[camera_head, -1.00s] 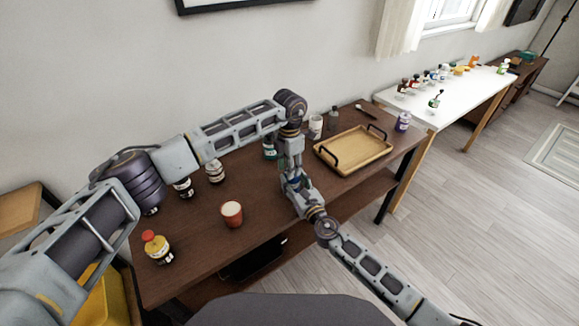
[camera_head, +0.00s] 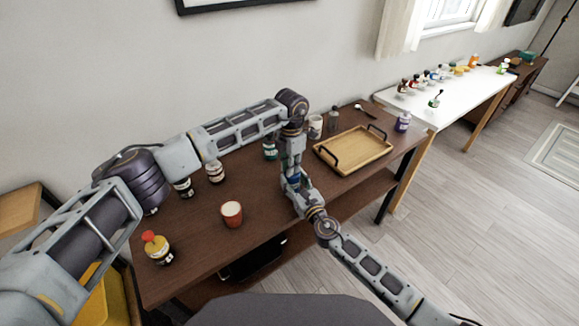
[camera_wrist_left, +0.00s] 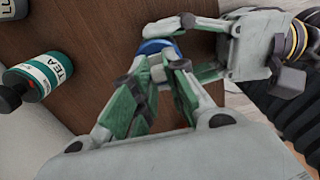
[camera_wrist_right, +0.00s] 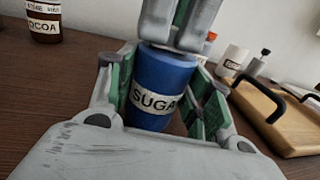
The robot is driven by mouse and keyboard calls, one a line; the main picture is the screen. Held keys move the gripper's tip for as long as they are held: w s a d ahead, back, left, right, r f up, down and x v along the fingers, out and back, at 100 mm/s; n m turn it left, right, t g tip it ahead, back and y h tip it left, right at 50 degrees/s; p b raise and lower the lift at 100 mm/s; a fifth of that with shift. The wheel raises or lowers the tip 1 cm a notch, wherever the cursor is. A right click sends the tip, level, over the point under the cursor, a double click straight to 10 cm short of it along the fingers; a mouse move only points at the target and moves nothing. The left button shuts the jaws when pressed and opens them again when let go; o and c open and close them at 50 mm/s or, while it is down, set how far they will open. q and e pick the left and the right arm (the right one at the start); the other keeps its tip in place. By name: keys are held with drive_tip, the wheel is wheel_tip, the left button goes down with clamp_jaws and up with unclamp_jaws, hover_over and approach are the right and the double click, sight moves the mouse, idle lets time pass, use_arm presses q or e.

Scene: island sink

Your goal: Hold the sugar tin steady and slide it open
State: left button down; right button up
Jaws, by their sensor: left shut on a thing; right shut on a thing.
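The sugar tin is a blue cylinder (camera_wrist_right: 160,72) with a white SUGAR label, between both grippers in the right wrist view. A sliver of its blue top (camera_wrist_left: 157,46) shows in the left wrist view. My right gripper (camera_wrist_right: 163,95) is shut on the tin's body, one finger on each side. My left gripper (camera_wrist_left: 160,84) is shut at the tin's upper part, coming from above; its fingers hide much of the top. In the head view the grippers meet near the table's front edge and mostly hide the tin. I cannot tell whether the tin touches the table or whether its lid has shifted.
A wooden tray (camera_head: 327,148) with black handles stands right of the grippers. A tea jar (camera_wrist_left: 40,76) stands close to my left gripper, and a cocoa jar (camera_wrist_right: 43,18) is behind. A red cup (camera_head: 232,220) and a yellow-topped bottle (camera_head: 157,254) stand at left.

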use_arm(q)
drive_tip(key=shift+w+d, duration=0.35)
drive_tip(key=shift+d, duration=0.15)
drive_tip(key=c, duration=1.4)
unclamp_jaws()
drive_tip(key=shift+r, duration=6)
use_arm(e)
drive_tip(key=o, duration=1.1)
drive_tip(key=shift+o, duration=0.2)
